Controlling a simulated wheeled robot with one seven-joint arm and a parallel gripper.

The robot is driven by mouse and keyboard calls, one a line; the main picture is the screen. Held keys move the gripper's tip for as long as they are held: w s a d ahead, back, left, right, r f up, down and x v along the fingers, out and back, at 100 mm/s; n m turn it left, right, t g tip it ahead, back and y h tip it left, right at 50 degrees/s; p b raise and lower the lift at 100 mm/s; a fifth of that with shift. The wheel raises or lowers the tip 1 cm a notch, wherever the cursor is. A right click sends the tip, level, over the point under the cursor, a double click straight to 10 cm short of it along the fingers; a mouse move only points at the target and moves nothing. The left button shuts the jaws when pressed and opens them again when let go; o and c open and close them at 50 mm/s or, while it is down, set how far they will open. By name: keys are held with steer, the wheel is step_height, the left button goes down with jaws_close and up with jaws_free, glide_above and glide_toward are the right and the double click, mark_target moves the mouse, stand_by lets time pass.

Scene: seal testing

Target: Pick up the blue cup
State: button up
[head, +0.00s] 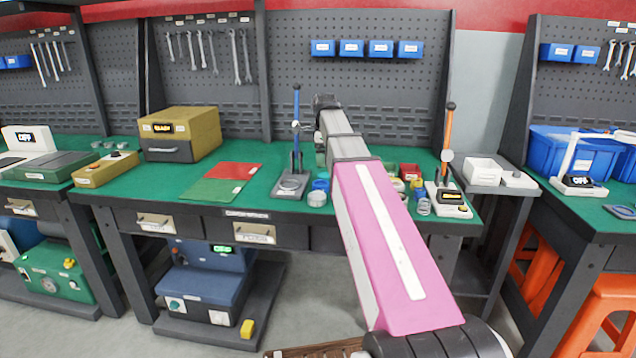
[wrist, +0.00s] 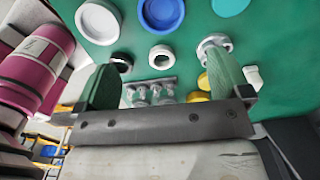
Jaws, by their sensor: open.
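A round blue cup (wrist: 161,14), seen from above, is at the top middle of the wrist view, on the green bench top. In the head view a small blue round thing (head: 320,185) sits just left of my arm, beside a white round one (head: 317,199); it looks like the same cup. My gripper (wrist: 165,72) shows in the wrist view with its two green fingers wide apart and nothing between them. The cup lies beyond the fingertips, apart from them. In the head view my arm hides much of the bench behind it, and the fingers cannot be made out.
In the wrist view a white cup (wrist: 99,20) is left of the blue one. A dark ring (wrist: 122,61), a white ring (wrist: 161,57) and a grey ring (wrist: 214,46) lie near the fingers. A blue-handled press (head: 295,150) and an orange-handled one (head: 448,155) flank my arm.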

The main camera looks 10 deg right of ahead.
glide_above(323, 183)
steer(key=s, duration=0.3)
step_height(323, 183, down, 5)
steer(key=shift+w+a+f, duration=0.2)
steer(key=shift+f, duration=1.3)
steer(key=shift+w+a+f, duration=0.1)
steer(key=shift+f, duration=1.3)
steer(key=c, duration=1)
